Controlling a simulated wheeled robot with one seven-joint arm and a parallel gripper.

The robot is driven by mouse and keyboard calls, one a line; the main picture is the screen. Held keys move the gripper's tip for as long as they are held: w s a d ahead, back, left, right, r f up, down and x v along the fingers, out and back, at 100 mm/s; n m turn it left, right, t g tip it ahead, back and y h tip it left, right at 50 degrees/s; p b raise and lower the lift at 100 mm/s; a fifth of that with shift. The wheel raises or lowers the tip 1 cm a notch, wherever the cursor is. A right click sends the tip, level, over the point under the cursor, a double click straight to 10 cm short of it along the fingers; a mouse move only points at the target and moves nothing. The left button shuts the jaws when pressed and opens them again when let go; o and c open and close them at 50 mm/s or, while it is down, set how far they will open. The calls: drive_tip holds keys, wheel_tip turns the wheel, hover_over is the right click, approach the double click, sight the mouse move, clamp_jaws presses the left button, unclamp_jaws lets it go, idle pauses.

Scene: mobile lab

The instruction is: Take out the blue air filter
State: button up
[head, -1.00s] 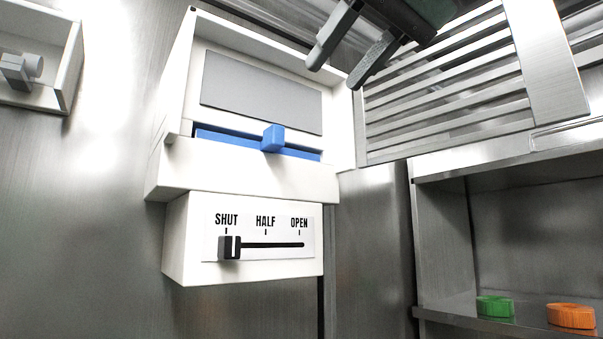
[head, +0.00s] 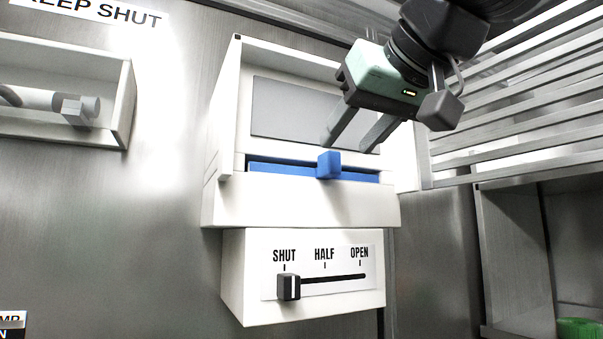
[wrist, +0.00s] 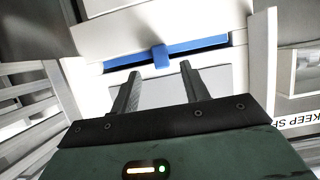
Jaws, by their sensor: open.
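The blue air filter (head: 285,170) sits in a slot of the white wall housing (head: 300,207), with its blue tab (head: 329,165) sticking out in front. My gripper (head: 349,147) is open and empty, its two fingers just above and close to the tab in the head view. In the wrist view the filter (wrist: 205,43) and its tab (wrist: 161,57) lie beyond the fingertips (wrist: 162,74), roughly centred between them. I cannot tell the exact gap between fingers and tab. A slider (head: 289,287) below the filter stands at SHUT.
A grey panel (head: 290,108) lies behind the slot. Slatted metal racks (head: 510,105) are at the right, above a shelf with a green item (head: 579,328). A white recessed box with a handle (head: 82,110) is at the left, under a KEEP SHUT label (head: 95,10).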

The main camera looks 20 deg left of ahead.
sight(336, 158)
drive_tip(key=p+x, duration=0.3)
drive_tip(key=x, duration=0.1)
drive_tip(key=shift+a+f, duration=0.1)
drive_tip(key=shift+a, duration=0.05)
drive_tip(key=shift+w+a+f, duration=0.2)
drive_tip(key=shift+a+f, duration=0.05)
clamp_jaws()
